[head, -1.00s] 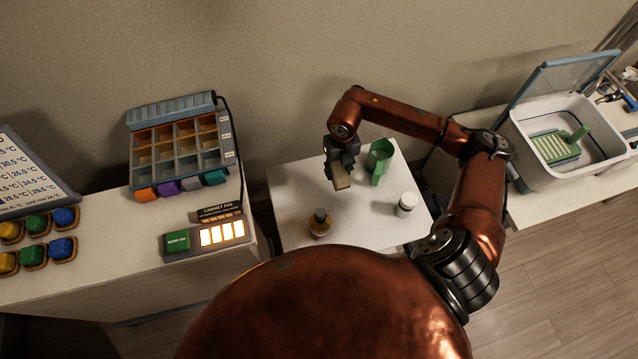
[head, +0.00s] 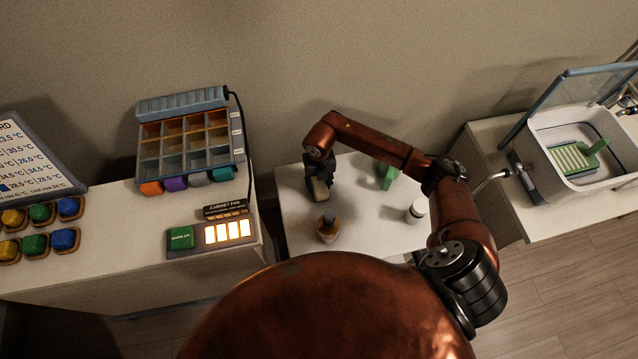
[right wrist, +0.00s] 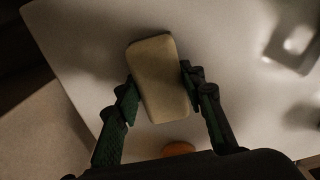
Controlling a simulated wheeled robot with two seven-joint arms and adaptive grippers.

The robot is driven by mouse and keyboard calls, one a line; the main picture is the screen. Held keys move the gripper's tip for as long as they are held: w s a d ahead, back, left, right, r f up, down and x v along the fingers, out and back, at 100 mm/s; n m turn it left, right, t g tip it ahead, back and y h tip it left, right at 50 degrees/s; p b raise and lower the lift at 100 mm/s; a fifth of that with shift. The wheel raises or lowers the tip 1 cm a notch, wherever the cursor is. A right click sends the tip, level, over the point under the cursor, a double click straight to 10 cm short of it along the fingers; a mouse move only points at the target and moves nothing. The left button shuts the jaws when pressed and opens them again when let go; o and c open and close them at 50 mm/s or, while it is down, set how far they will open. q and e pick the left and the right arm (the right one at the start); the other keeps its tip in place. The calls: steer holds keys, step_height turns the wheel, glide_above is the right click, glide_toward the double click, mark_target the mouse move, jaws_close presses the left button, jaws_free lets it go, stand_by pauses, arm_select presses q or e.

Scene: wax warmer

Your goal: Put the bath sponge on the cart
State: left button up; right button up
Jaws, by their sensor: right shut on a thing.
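The bath sponge (head: 319,191) is a tan rounded block. My right gripper (head: 318,183) is shut on it, over the left part of the white-topped cart (head: 365,228). In the right wrist view the sponge (right wrist: 158,82) sits between the two dark green fingers, one on each long side. The pale cart top (right wrist: 225,35) spreads beneath it, with the cart's left edge in sight. I cannot tell whether the sponge touches the top. My left gripper is not in view.
On the cart stand an amber bottle (head: 327,230) in front of the sponge, a green mug (head: 388,178) partly behind my arm, and a white jar (head: 416,211).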

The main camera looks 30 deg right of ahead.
mark_target(319, 183)
steer(key=shift+f, duration=0.1)
steer(key=o, duration=0.9)
steer(key=shift+o, duration=0.2)
step_height(319, 183, up, 12)
steer(key=p, duration=0.2)
